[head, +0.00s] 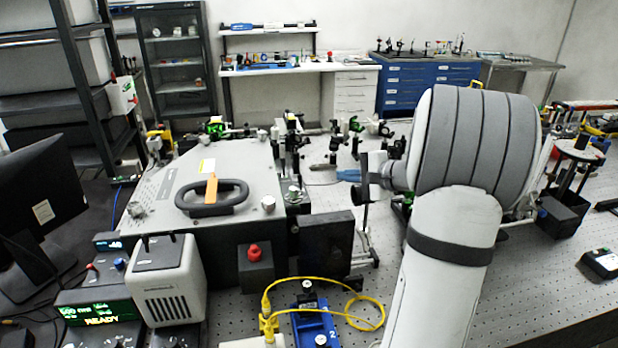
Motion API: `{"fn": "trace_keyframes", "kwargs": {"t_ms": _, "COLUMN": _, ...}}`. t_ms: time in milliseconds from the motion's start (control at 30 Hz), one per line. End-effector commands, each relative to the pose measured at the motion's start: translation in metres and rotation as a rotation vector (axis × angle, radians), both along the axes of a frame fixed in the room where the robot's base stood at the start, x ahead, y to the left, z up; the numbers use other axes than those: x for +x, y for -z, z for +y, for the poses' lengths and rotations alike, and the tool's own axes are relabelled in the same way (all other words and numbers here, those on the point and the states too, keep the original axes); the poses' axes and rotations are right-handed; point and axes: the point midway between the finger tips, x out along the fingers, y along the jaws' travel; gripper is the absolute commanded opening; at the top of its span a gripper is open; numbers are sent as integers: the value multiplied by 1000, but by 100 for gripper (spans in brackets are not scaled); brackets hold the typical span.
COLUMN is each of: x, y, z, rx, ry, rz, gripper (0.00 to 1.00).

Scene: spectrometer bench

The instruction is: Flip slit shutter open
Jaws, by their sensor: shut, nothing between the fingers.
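The spectrometer (238,162) is a large box with a light grey top, at left centre in the head view. A black handle (212,197) with an orange tag is on its lid. A dark block with a flat plate (327,243) stands at its front right corner. I cannot pick out the slit shutter for certain. My gripper (364,190) is small and dark at the end of my arm, right of the spectrometer and apart from it. Its fingers look shut and empty. My wrist hides part of the bench behind it.
A yellow cable (345,316) loops over a blue mount (310,325) in front. A white-grey lamp housing (165,280) and a green READY display (100,311) stand front left. The perforated bench at right (545,270) is mostly clear.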

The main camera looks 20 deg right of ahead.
Motion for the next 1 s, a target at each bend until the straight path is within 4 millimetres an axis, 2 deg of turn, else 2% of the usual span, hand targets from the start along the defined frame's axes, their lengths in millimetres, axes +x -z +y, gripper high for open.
{"fn": "trace_keyframes", "kwargs": {"t_ms": 133, "x": 4, "y": 1, "z": 3, "rx": 0, "ry": -2, "rz": 2, "gripper": 0}}
{"fn": "trace_keyframes", "kwargs": {"t_ms": 267, "x": 17, "y": 6, "z": 11, "rx": 1, "ry": -4, "rz": 2, "gripper": 0}}
{"fn": "trace_keyframes", "kwargs": {"t_ms": 667, "x": 86, "y": 34, "z": 48, "rx": -1, "ry": -4, "rz": 4, "gripper": 0}}
{"fn": "trace_keyframes", "kwargs": {"t_ms": 700, "x": 78, "y": 26, "z": 52, "rx": -1, "ry": -1, "rz": 2, "gripper": 0}}
{"fn": "trace_keyframes", "kwargs": {"t_ms": 800, "x": 67, "y": 22, "z": 62, "rx": -2, "ry": 0, "rz": 1, "gripper": 0}}
{"fn": "trace_keyframes", "kwargs": {"t_ms": 1000, "x": 58, "y": 20, "z": 72, "rx": -2, "ry": 1, "rz": 2, "gripper": 0}}
